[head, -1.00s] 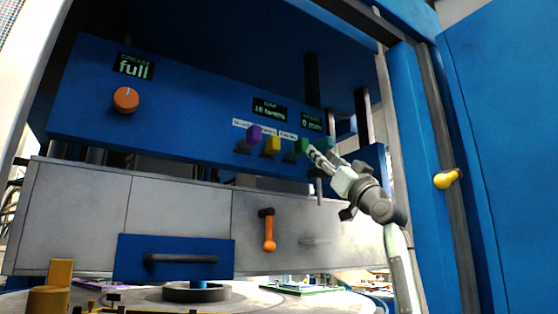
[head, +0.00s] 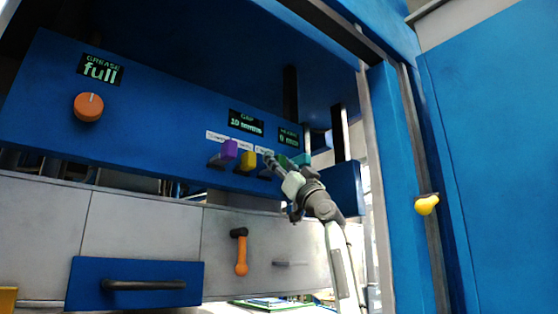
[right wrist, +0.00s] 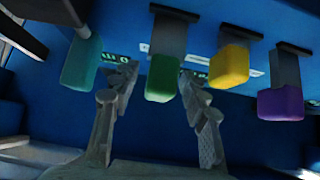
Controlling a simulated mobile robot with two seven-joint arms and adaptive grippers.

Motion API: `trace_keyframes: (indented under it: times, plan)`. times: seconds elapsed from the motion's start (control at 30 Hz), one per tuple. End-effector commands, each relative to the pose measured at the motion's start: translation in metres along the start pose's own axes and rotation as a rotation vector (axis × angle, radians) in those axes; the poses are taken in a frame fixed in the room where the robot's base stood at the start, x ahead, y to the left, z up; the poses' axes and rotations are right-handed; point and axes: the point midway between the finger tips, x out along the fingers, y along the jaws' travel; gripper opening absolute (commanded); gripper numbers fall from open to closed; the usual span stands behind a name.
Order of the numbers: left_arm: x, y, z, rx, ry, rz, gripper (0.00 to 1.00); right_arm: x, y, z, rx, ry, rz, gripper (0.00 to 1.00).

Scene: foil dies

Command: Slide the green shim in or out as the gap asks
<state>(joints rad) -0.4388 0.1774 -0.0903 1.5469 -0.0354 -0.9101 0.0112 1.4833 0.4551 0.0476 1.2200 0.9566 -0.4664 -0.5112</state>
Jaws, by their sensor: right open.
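The green shim (head: 283,161) has a green end block and sits in the blue panel, between the yellow and teal ones. In the head view my right gripper (head: 274,160) partly covers it. In the right wrist view the green block (right wrist: 160,78) shows between the two fingers of my open right gripper (right wrist: 150,68); I cannot tell whether either finger touches it. The gap display (head: 246,122) seems to read 10 tenths. My left gripper is not in view.
A purple shim (head: 230,150) and a yellow shim (head: 248,161) stand left of the green one; a teal one (head: 302,159) stands close on its right. An orange knob (head: 88,107), an orange lever (head: 241,262) and a blue drawer (head: 134,270) are farther off.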

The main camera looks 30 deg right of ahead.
Motion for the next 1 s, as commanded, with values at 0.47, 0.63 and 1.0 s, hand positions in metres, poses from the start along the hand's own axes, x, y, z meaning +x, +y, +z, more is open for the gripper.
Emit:
trace_keyframes:
  times: [0.47,0.63,1.0]
  plan:
    - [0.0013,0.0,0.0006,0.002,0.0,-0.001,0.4,0.0008,0.0002,0.0003,0.0,0.0,0.0,0.21]
    - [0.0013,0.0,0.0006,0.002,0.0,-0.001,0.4,0.0007,0.0002,0.0004,0.0,-0.001,0.0,0.0]
    - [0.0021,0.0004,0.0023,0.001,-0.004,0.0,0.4,-0.0009,0.0002,-0.0004,-0.001,-0.001,0.0,0.0]
